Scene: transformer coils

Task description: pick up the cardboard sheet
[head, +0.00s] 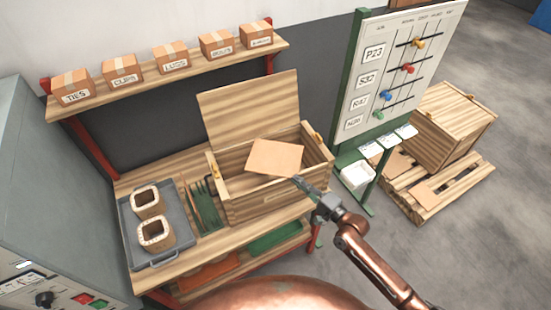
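The cardboard sheet (275,158) is a flat tan square over the opening of the wooden crate (262,203) on the bench. The crate's lid (248,107) stands open at the back. My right gripper (298,182) is at the sheet's near right corner, above the crate's front rim. Its fingers look closed together on that corner, though the contact is small in the picture. The sheet hides much of the crate's inside. My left gripper is not in view.
A grey tray (186,237) with two square coils and green comb-like pieces (205,206) lie left of the crate. A shelf (165,77) with labelled boxes hangs behind. A board (395,70) and a pallet (430,208) with a closed crate (441,128) stand at right.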

